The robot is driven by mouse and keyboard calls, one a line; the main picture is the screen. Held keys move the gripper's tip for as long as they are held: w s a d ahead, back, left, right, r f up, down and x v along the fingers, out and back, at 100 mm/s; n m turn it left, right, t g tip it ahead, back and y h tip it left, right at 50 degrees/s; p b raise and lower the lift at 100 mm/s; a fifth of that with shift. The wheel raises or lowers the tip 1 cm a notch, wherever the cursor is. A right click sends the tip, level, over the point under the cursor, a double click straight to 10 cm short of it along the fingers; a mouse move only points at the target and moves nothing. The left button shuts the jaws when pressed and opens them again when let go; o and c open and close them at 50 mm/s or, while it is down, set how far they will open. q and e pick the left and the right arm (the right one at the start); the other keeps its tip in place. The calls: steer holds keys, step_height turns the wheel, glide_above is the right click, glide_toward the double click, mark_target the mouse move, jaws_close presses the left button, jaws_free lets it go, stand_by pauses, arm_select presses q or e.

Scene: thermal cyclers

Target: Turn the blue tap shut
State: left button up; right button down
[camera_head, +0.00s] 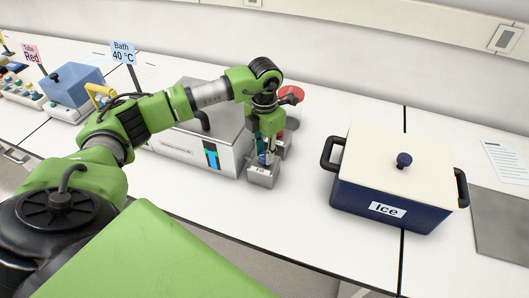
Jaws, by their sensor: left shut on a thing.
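My left arm reaches in from the left, and its gripper (264,158) points down at a small grey stand beside the metal bath. A bit of blue, the blue tap (262,158), shows at the fingertips. The gripper is shut on it. The fingers hide most of the tap, so I cannot tell how far it is turned. My right gripper is not in view.
A red round part (291,92) shows just behind the gripper. The grey bath (225,158) is to the left, partly behind my arm. A dark blue ice box (365,203) with a cream lid stands to the right. White bench is clear in front.

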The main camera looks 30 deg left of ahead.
mark_target(264, 155)
arm_select(q)
steer(key=shift+n, duration=1)
steer(key=o, duration=1.1)
step_height(264, 155, up, 12)
